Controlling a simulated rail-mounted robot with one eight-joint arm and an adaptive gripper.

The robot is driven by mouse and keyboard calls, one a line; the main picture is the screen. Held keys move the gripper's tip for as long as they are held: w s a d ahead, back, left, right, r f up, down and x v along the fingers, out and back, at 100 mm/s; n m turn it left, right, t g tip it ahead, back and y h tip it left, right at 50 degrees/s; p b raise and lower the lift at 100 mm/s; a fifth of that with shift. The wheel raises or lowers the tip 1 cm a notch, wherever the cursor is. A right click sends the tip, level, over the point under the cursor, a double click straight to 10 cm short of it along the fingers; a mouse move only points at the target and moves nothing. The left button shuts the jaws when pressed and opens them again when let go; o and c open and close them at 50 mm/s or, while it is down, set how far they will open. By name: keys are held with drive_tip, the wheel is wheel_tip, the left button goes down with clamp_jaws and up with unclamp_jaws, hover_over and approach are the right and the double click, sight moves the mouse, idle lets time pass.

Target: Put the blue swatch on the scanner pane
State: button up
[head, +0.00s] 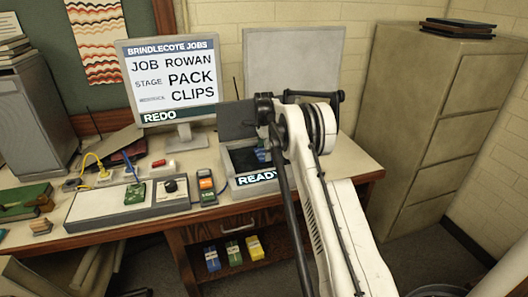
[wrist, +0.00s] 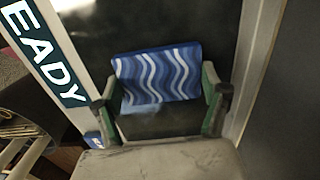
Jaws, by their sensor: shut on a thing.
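The blue swatch (wrist: 158,75), with wavy white and light blue stripes, is between the two fingers of my gripper (wrist: 161,92) in the wrist view. The gripper is shut on it. The dark scanner pane (wrist: 100,28) fills the space behind and around the swatch, inside a pale frame. I cannot tell whether the swatch touches the pane. In the head view the scanner (head: 229,178) stands open on the desk with a READY label, and a bit of the blue swatch (head: 261,155) shows beside my arm, which hides the gripper and much of the pane.
The scanner's raised lid (head: 236,118) stands behind the pane. A monitor (head: 170,80) reads JOB ROWAN, STAGE PACK, CLIPS, REDO. A grey console (head: 100,208) and a small handheld device (head: 206,187) are left of the scanner. A filing cabinet (head: 430,110) stands right.

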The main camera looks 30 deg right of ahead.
drive_tip(key=o, duration=1.1)
drive_tip(key=shift+o, duration=0.2)
